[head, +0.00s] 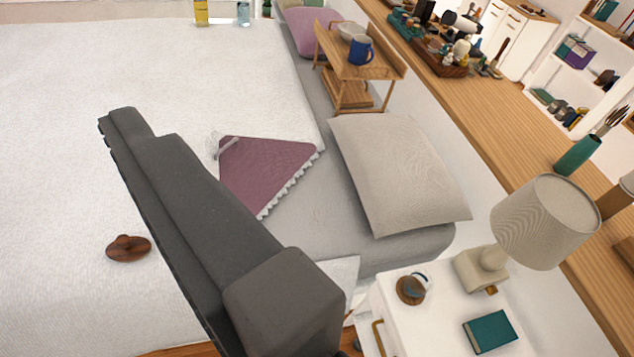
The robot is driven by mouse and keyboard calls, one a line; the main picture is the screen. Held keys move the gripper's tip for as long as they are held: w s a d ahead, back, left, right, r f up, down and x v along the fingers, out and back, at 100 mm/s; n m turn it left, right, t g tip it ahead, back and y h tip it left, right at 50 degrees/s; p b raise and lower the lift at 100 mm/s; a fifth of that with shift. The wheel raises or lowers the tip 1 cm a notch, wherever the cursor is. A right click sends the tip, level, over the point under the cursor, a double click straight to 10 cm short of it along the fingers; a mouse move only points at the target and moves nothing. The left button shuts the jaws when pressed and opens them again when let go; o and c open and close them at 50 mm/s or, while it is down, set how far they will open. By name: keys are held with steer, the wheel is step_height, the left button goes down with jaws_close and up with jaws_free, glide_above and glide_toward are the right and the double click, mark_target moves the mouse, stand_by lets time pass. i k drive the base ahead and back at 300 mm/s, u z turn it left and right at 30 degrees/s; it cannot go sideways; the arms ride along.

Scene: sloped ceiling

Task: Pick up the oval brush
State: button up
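A small brown rounded object (128,248) with a knob-like raised middle lies on the white bed cover at the lower left. It may be the oval brush; I cannot tell for sure. A round wooden piece with a dark top (411,289) rests on the white nightstand at the lower right and could also be a brush. My gripper (130,124) is the long dark grey shape reaching from the bottom centre to the upper left, over the bed. It is apart from both objects in the picture. Its fingers are not clearly distinguishable, and I see nothing held.
The white bed cover (70,90) is broad and mostly clear. A purple cloth (265,165) and beige pillow (400,175) lie to its right. A lamp (545,220) and teal book (490,331) stand on the nightstand. A wooden tray table (350,66) carries a blue mug (361,50).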

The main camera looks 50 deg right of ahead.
mark_target(125, 248)
steer(key=k, duration=0.3)
steer(key=z, duration=0.5)
steer(key=i, duration=1.4)
steer(key=u, duration=0.85)
